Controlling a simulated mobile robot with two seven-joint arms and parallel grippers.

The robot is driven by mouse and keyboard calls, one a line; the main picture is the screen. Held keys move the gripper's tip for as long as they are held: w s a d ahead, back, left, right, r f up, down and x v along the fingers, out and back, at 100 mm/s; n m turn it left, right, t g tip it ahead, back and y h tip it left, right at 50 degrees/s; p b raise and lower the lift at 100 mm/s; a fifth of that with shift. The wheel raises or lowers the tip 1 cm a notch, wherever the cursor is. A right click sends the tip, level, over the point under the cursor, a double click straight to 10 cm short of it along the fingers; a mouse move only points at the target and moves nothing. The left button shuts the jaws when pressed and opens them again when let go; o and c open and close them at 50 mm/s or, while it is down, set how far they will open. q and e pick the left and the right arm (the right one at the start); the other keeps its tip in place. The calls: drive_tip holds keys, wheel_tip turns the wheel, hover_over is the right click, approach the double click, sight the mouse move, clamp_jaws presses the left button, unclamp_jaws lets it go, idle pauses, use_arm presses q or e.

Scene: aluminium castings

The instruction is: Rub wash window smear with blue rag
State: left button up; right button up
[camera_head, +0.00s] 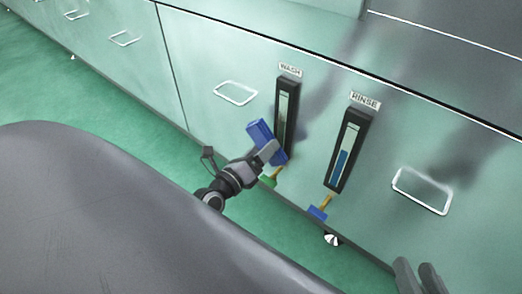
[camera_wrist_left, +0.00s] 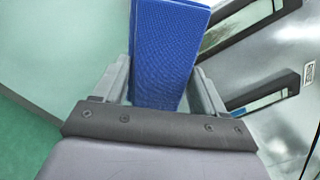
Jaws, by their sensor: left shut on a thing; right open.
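My left gripper (camera_head: 268,152) is shut on a folded blue rag (camera_head: 259,133), which stands out between its fingers. In the left wrist view the rag (camera_wrist_left: 165,50) rises between the fingers (camera_wrist_left: 160,95). The narrow black-framed wash window (camera_head: 284,112) is on the green cabinet front, under the WASH label (camera_head: 290,70). The rag overlaps its lower left edge in the head view; I cannot tell whether they touch. The pane looks pale and cloudy, and I cannot make out the smear's outline. My right gripper (camera_head: 420,280) is open and empty at the bottom right.
The rinse window (camera_head: 346,150), with blue in its lower half, is right of the wash window. A green valve handle (camera_head: 269,181) and a blue one (camera_head: 317,213) hang below the windows. Metal drawer handles (camera_head: 235,93) (camera_head: 421,191) protrude on either side. Green floor lies below.

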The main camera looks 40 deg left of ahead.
sight(264, 139)
use_arm(q)
drive_tip(key=shift+w+d+b, duration=0.1)
drive_tip(key=shift+w+b, duration=0.2)
drive_tip(key=shift+w, duration=0.65)
drive_tip(key=shift+d, duration=0.1)
drive_tip(key=shift+s+d+p, duration=0.15)
drive_tip(key=shift+d+p, duration=0.05)
drive_tip(key=shift+d, duration=0.75)
drive_tip(key=shift+s+d+p, duration=0.15)
drive_tip(key=shift+d+p, duration=0.05)
drive_tip(key=shift+d, duration=0.75)
drive_tip(key=shift+w+r+p, duration=0.15)
drive_tip(key=shift+r+p, duration=1.1)
drive_tip(key=shift+r, duration=0.35)
drive_tip(key=shift+a+f+b, duration=0.1)
drive_tip(key=shift+a+b, duration=0.2)
drive_tip(key=shift+a, duration=0.15)
drive_tip(key=shift+w+a+b, duration=0.15)
drive_tip(key=shift+a+b, duration=0.45)
drive_tip(key=shift+a, duration=1.05)
drive_tip(key=shift+r+p, duration=1.25)
drive_tip(key=shift+r, duration=0.4)
drive_tip(key=shift+d+p, duration=0.3)
drive_tip(key=shift+d, duration=1.85)
